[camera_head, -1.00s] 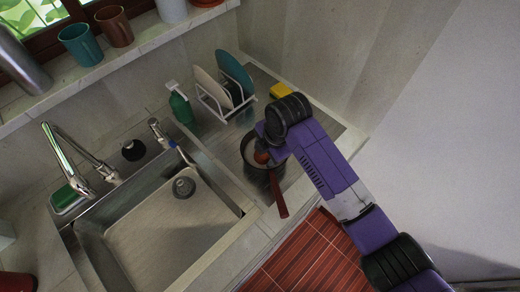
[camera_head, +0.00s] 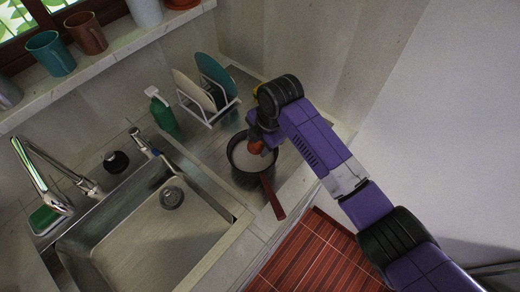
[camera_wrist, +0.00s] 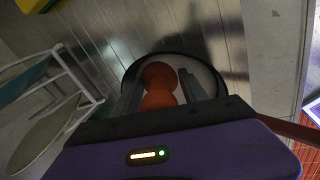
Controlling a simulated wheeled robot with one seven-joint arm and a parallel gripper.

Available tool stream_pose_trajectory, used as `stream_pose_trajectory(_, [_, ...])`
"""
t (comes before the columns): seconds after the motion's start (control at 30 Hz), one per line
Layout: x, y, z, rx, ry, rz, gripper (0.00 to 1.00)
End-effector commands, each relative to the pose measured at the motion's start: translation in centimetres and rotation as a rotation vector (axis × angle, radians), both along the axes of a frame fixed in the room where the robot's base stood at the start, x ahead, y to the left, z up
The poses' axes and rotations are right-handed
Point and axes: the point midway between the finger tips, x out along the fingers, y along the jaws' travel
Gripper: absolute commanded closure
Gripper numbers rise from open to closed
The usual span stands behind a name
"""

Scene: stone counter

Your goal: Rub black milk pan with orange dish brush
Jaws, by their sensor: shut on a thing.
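The black milk pan (camera_head: 237,172) stands on the metal drainboard right of the sink, its red-brown handle pointing toward the counter's front edge. Its pale inside shows. In the wrist view the pan's dark rim (camera_wrist: 217,77) curves beyond my fingers. My gripper (camera_head: 256,138) is over the pan, at its upper right side. In the wrist view my gripper (camera_wrist: 160,90) is shut on the orange dish brush (camera_wrist: 158,78), with a finger on each side of it. The orange part also shows in the head view (camera_head: 256,147). The brush's lower end is hidden, so contact with the pan is unclear.
A dish rack (camera_head: 212,118) with plates stands behind the pan, beside a green soap bottle (camera_head: 162,114). The empty sink (camera_head: 150,225) and its faucet (camera_head: 50,175) are at left. A yellow sponge is mostly hidden behind my arm. A wall closes the right side.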

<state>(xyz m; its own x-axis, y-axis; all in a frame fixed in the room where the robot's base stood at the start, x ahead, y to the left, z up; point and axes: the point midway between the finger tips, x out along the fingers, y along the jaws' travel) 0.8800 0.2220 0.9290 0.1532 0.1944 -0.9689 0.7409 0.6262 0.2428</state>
Motion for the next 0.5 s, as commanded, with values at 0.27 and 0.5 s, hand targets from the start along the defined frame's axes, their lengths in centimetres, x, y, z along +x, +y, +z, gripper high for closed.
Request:
stream_pose_trajectory(0.27, [0.2, 1.2, -0.1, 0.000, 0.002, 0.003, 0.90])
stream_pose_trajectory(0.5, [0.4, 2.6, 0.2, 0.001, 0.001, 0.000, 0.90])
